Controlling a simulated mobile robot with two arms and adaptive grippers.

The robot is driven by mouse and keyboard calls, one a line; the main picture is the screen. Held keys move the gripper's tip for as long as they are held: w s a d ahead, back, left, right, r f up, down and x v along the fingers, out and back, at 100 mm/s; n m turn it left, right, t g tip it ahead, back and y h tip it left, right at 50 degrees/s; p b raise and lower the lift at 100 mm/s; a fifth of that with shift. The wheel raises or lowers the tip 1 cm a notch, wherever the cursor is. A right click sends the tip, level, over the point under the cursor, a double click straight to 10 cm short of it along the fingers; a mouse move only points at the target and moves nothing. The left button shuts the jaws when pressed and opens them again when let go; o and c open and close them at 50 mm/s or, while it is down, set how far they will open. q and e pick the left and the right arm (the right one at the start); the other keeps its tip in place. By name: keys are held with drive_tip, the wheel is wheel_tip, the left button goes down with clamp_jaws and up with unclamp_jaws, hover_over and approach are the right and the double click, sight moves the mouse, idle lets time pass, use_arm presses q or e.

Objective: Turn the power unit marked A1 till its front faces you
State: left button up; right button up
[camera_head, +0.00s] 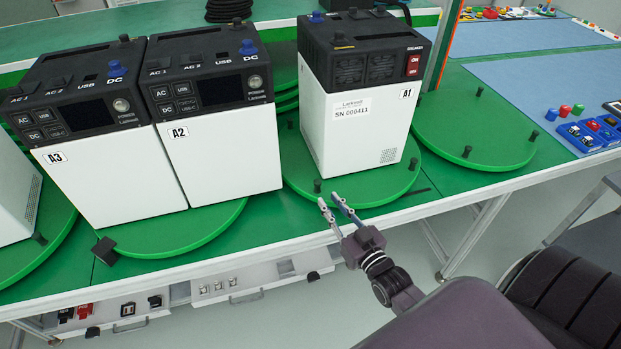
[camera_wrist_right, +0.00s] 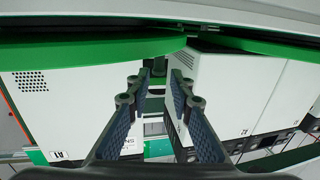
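The power unit marked A1 (camera_head: 355,115) stands upright on a round green turntable (camera_head: 375,190). The side towards me is white with a serial-number label, vents and a red switch, and shows no screen. In the right wrist view, which is upside down, A1 (camera_wrist_right: 75,105) is at the left. My right gripper (camera_head: 329,201) is at the turntable's near edge, below A1's front left corner. Its fingers (camera_wrist_right: 155,80) are apart, with a black peg (camera_wrist_right: 158,66) showing in the gap beyond the tips; contact cannot be told. My left gripper is not in view.
Units A2 (camera_head: 215,150) and A3 (camera_head: 110,180) stand at the left with their screens towards me. An empty turntable (camera_head: 475,120) with black pegs is at the right. Blue mats (camera_head: 545,95) with small coloured parts lie beyond it.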

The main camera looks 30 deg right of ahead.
sight(319, 188)
drive_tip(key=shift+w+d+p, duration=0.2)
drive_tip(key=shift+w+p, duration=0.2)
drive_tip(key=shift+w, duration=3.5)
drive_tip(key=shift+c, duration=0.3)
clamp_jaws()
